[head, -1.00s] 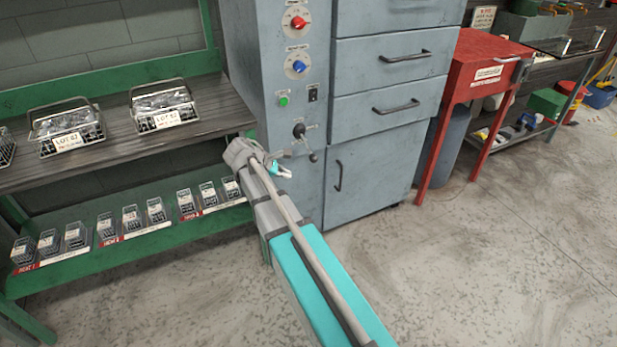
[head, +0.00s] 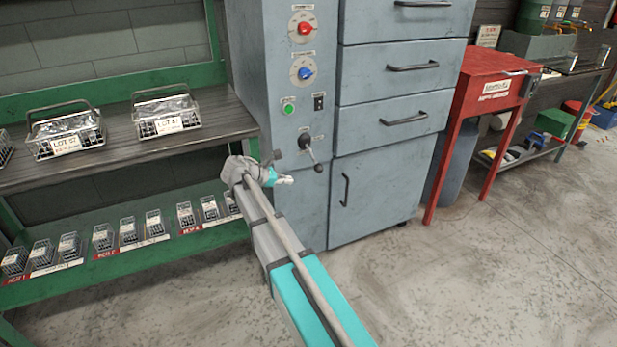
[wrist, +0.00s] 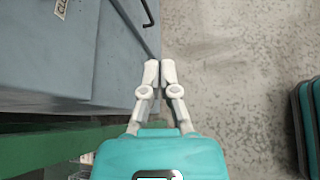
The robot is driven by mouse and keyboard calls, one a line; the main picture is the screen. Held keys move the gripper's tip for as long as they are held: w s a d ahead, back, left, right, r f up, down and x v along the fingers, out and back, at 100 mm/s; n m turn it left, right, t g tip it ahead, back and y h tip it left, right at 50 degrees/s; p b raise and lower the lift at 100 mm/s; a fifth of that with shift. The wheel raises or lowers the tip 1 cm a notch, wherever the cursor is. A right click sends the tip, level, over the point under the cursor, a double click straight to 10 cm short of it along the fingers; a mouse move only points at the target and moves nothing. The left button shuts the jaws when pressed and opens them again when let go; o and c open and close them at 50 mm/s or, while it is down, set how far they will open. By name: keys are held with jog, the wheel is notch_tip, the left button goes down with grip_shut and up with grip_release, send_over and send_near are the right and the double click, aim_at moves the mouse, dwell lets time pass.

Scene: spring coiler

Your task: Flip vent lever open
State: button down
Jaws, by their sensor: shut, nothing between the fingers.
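The vent lever (head: 312,156) is a dark handle on a round hub low on the grey cabinet's control panel. It slants down and to the right, ending in a dark ball. In the head view, my gripper (head: 289,180) shows below and left of the ball, apart from it in the picture. The gap in depth is hard to judge. In the wrist view, my gripper (wrist: 160,72) has its pale fingers together, with nothing between them. The cabinet face is to its left. The lever cannot be made out in the wrist view; part of a label (wrist: 62,8) shows at the top left.
The grey cabinet (head: 385,170) has drawers and a door with protruding handles. A green-framed shelf (head: 110,265) with wire baskets and small bins stands at left. A red stand (head: 490,85) is at right. The concrete floor in front is open.

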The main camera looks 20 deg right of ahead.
aim_at(314, 160)
jog(key=shift+d, duration=0.15)
jog(key=d+f+b, duration=0.1)
jog(key=d, duration=0.8)
jog(key=shift+w, duration=0.25)
dwell(0.4)
dwell(0.4)
jog(key=shift+d, duration=0.15)
jog(key=shift+s+d, duration=0.1)
